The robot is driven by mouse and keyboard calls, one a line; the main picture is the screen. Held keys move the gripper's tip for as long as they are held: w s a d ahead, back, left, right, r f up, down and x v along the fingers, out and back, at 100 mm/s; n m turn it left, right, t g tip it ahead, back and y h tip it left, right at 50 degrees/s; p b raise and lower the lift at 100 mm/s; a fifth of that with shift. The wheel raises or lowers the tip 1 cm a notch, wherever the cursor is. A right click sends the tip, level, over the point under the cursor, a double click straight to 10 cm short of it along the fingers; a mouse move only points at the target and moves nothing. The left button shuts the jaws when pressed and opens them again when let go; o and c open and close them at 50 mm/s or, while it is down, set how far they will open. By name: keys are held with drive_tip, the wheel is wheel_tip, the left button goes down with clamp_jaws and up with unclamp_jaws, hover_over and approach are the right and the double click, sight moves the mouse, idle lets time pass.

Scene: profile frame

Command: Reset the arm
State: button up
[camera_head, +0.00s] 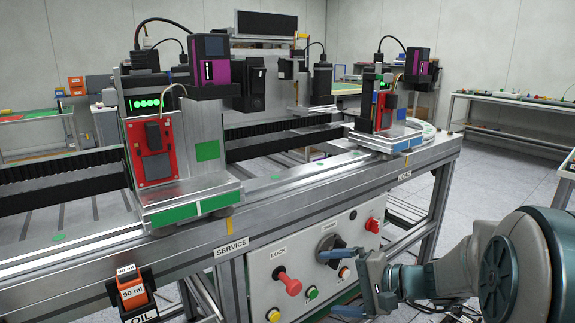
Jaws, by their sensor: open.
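My gripper (338,283) is at the lower right, reaching leftward from my grey arm (480,268). The upper finger overlaps the area by a black rotary knob (325,243). I cannot tell whether it touches the panel.
The panel carries a red lever knob (288,281) under "LOCK", several small buttons and a red button (373,225). Above is a metal machine bench with two carriages (178,165). An orange oil holder (133,293) hangs at lower left. Open floor lies to the right.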

drive_tip(key=s+a+r+n+g+h+p, duration=0.2)
drive_tip(key=s+r+n+g+h+p, duration=0.35)
drive_tip(key=s+r+p, duration=0.7)
drive_tip(key=s+d+r+n+t+h+p, duration=0.1)
drive_tip(key=s+d+r+h+p, duration=0.1)
drive_tip(key=r+p, duration=0.4)
drive_tip(key=s+d+r+n+t+h+p, duration=0.1)
drive_tip(key=s+d+r+n+h+p, duration=0.1)
drive_tip(key=d+r+h+p, duration=0.2)
drive_tip(key=shift+p+v, duration=0.9)
drive_tip(key=shift+p, duration=0.3)
